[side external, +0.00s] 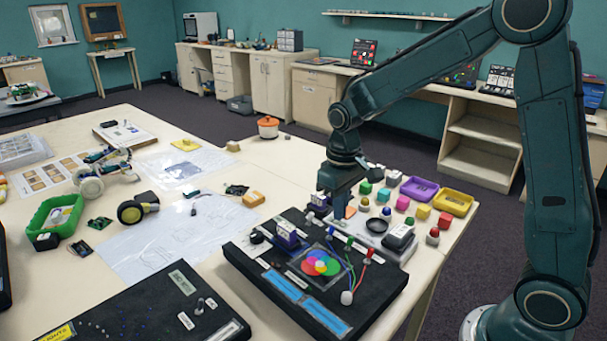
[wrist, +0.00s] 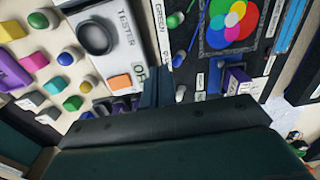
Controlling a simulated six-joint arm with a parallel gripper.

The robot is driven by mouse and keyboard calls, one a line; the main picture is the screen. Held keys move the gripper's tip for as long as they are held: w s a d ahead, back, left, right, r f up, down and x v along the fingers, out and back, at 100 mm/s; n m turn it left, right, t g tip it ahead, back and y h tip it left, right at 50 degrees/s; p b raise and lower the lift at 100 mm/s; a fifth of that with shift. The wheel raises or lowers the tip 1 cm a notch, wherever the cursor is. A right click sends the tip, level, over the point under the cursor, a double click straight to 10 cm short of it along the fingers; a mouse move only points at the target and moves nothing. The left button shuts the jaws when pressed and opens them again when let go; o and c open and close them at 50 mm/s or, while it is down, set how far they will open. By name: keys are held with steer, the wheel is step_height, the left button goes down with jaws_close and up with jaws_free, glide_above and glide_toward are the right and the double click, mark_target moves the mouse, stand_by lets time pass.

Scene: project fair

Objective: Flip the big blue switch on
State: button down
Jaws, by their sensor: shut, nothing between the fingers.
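A blue-violet rocker switch (side external: 286,236) stands on the black panel (side external: 240,262), left of overlapping coloured circles. In the wrist view it shows right of the fingers as a violet switch (wrist: 238,82) with a pale side. I cannot tell whether it is on or off. A second dark violet piece (side external: 320,203) is at the panel's back edge, just left of my gripper. My gripper (side external: 341,214) is shut and empty, pointing down at the panel's back right edge, apart from the rocker switch. Its fingers (wrist: 158,88) lie between panel and tester. Fingertip contact is unclear.
The tester board (wrist: 125,45), with a black ring (wrist: 97,36) and an orange block (wrist: 120,82), adjoins the panel. Coloured blocks and purple and yellow trays (side external: 453,201) lie to the right. Small lamps and wires (side external: 356,265) rise from the panel's right side.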

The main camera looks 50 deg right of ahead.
steer(key=shift+f, duration=2)
stand_by(0.4)
steer(key=shift+a, duration=1.1)
steer(key=shift+d, duration=0.1)
stand_by(0.5)
steer(key=shift+w+d+r, duration=0.1)
steer(key=shift+d+r, duration=0.05)
steer(key=shift+r, duration=1.4)
steer(key=shift+d+r, duration=0.1)
steer(key=shift+r, duration=1.9)
